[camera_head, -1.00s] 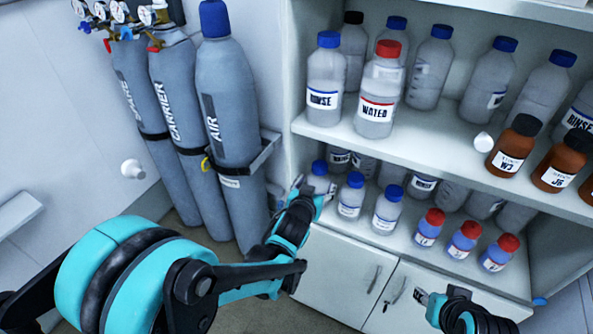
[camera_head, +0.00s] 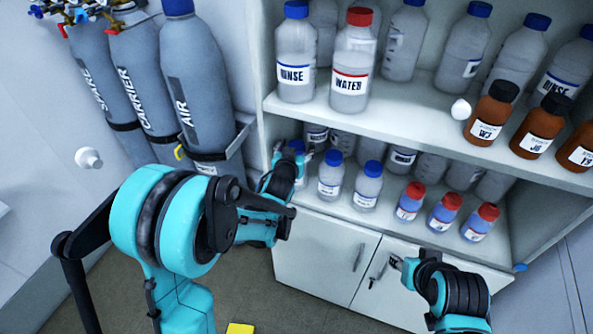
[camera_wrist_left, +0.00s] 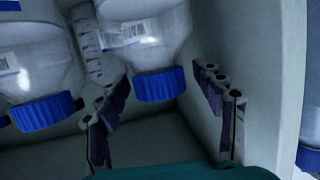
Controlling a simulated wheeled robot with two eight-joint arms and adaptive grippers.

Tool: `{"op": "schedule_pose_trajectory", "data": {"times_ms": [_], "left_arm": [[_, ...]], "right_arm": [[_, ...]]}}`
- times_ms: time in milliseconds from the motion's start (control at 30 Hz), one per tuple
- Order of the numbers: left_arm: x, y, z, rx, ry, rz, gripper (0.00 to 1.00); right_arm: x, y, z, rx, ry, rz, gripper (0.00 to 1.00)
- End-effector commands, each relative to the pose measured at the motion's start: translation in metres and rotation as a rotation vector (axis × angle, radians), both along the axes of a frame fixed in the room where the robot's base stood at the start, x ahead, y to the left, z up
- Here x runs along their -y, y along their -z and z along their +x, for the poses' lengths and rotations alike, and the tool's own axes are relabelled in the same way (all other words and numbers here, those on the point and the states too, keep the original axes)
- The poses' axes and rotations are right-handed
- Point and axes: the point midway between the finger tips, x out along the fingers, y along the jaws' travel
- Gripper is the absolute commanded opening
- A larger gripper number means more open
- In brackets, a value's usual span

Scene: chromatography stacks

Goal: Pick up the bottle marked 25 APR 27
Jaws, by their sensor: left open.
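My left gripper (camera_head: 290,160) is open at the left end of the lower shelf. Its fingers are on either side of a blue-capped bottle (camera_head: 296,146), mostly hidden by the gripper in the head view. In the left wrist view, which is upside down, that clear bottle (camera_wrist_left: 150,50) is between the spread fingers, with gaps to both. Its label is too small to read. Other blue-capped bottles (camera_head: 331,180) (camera_head: 368,190) stand just to the right. I cannot read the date 25 APR 27 on any bottle. My right gripper (camera_head: 393,266) is low in front of the cabinet doors; its opening is unclear.
The upper shelf (camera_head: 400,118) above holds RINSE (camera_head: 295,65) and WATER (camera_head: 352,70) bottles and brown bottles (camera_head: 490,118). Red-capped blue bottles (camera_head: 410,203) stand on the lower shelf's right. Gas cylinders (camera_head: 195,90) stand left of the cabinet wall.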

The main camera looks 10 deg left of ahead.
Motion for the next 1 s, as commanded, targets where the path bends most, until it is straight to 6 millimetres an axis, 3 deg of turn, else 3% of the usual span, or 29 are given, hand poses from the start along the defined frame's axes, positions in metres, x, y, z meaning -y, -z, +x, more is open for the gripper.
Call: {"op": "schedule_pose_trajectory", "data": {"times_ms": [67,100,333,767,1000], "left_arm": [[0.000,-0.001,-0.001,0.000,0.000,0.000,0.68],[0.000,-0.001,-0.001,0.000,0.000,0.000,0.63],[0.000,-0.001,-0.001,0.000,0.000,0.000,0.02],[0.000,-0.004,-0.001,0.001,0.001,0.000,0.00],[0.000,-0.022,-0.001,0.001,0.001,0.000,0.00]], "right_arm": [[0.000,-0.001,0.000,0.000,0.000,0.000,0.40],[0.000,-0.001,0.000,0.000,0.000,0.000,0.40],[0.000,-0.001,0.000,0.000,0.000,0.000,0.40],[0.000,-0.003,0.000,0.000,0.000,0.000,0.40],[0.000,-0.013,0.000,0.000,0.000,0.000,0.40]]}}
